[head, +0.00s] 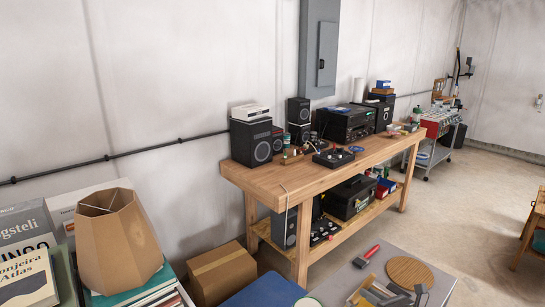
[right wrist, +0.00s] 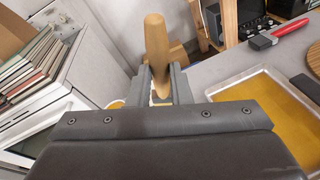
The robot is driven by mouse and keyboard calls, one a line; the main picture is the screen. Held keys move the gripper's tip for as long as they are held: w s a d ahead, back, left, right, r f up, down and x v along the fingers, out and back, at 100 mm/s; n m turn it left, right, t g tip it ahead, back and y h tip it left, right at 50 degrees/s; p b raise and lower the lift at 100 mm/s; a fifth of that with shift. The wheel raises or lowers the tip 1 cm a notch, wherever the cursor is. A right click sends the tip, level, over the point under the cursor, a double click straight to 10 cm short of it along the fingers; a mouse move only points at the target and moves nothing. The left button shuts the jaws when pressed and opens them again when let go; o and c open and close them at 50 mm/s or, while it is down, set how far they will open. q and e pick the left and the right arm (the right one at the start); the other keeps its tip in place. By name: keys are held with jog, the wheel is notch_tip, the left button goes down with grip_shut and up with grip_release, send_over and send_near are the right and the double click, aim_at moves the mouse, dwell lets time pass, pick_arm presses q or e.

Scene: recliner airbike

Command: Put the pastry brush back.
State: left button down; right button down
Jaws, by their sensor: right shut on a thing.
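In the right wrist view, my right gripper (right wrist: 160,85) is shut on a light wooden handle (right wrist: 156,45), which looks like the pastry brush. The handle sticks up and away between the fingers. Its bristle end is hidden behind the gripper body. In the head view, my right gripper (head: 378,292) is low at the bottom edge, over the grey worktop, and partly cut off. My left gripper is not in view.
The grey worktop (head: 395,257) holds a red-handled tool (head: 368,255), a round wooden board (head: 410,271) and a tray with a yellow inside (right wrist: 262,108). Books and a brown lampshade (head: 120,240) stand left. A wooden workbench (head: 270,183) with audio gear is behind.

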jog(key=s+a+r+n+g+y, duration=0.2)
jog(key=s+a+r+y, duration=0.15)
jog(key=s+r, duration=0.7)
jog(key=s+a+r+n+g+y, duration=0.25)
jog(key=s+a+r, duration=0.3)
jog(key=s, duration=0.95)
notch_tip(320, 180, down, 9)
jog(key=h+b, duration=0.1)
jog(key=b, duration=0.8)
jog(key=shift+w+d+r, duration=0.15)
jog(key=shift+w+d, duration=0.2)
jog(key=shift+d, duration=0.05)
